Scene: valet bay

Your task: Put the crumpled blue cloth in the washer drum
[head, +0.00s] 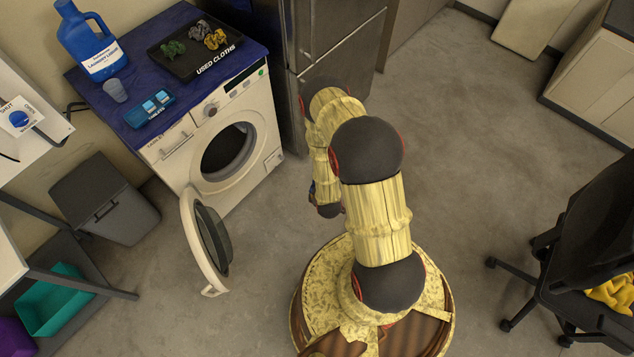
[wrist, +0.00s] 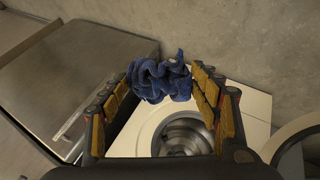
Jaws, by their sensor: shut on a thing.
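The crumpled blue cloth (wrist: 152,82) is between the fingertips of my gripper (wrist: 162,88) in the wrist view, held in the air. My gripper is shut on it. In the head view my arm hides most of the gripper and cloth. The white washer (head: 264,118) stands at the left with its round door (head: 208,243) swung wide open. Its drum (head: 222,150) is dark inside. The drum also shows in the wrist view (wrist: 186,136), beyond the cloth and between the fingers. The cloth is apart from the drum opening.
A black tray (head: 190,66) marked USED CLOTHS holds green, grey and yellow cloths on the washer's blue top. A laundry bottle (head: 92,42), cup (head: 115,91) and blue box (head: 150,107) stand beside it. A steel fridge (head: 338,45) adjoins the washer. A chair (head: 590,235) stands right.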

